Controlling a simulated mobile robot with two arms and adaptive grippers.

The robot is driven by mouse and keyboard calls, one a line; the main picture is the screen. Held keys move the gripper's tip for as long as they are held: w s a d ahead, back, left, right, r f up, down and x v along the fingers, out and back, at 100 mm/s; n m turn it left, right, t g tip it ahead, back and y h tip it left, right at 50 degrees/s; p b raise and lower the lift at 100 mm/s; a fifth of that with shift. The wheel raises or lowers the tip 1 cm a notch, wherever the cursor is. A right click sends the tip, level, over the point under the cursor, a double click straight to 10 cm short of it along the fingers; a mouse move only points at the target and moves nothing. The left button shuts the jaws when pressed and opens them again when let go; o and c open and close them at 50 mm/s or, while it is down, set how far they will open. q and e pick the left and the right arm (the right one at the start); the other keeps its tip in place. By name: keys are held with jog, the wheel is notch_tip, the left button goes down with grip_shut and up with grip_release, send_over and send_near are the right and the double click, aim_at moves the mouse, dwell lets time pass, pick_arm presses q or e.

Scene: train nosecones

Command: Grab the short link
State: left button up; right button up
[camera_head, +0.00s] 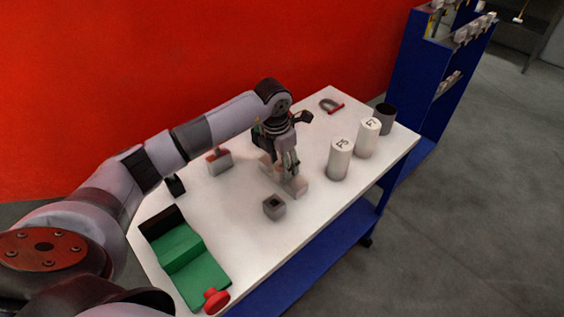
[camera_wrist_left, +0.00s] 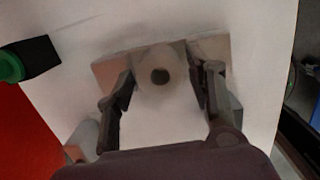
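A pale beige link-like piece (camera_head: 296,186) lies on the white table under my left gripper; I take it to be the short link. In the left wrist view it is a wide block (camera_wrist_left: 113,72) with a raised round boss and a dark hole in the middle. My left gripper (camera_head: 288,172) points down at it. In the wrist view the gripper's fingers (camera_wrist_left: 162,82) stand apart on either side of the boss. Whether they touch it is unclear. My right gripper is not in view.
On the table (camera_head: 240,230) are a small grey hollow block (camera_head: 274,207), two white labelled cylinders (camera_head: 339,158) (camera_head: 367,138), a dark cup (camera_head: 384,117), a grey-and-red horseshoe piece (camera_head: 331,105), a red-topped block (camera_head: 219,162) and a green piece (camera_head: 190,262) with a red knob. A blue shelf (camera_head: 424,80) stands behind.

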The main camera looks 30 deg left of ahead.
pick_arm(q)
jog(key=shift+o, duration=0.8)
jog(key=shift+r, duration=0.1)
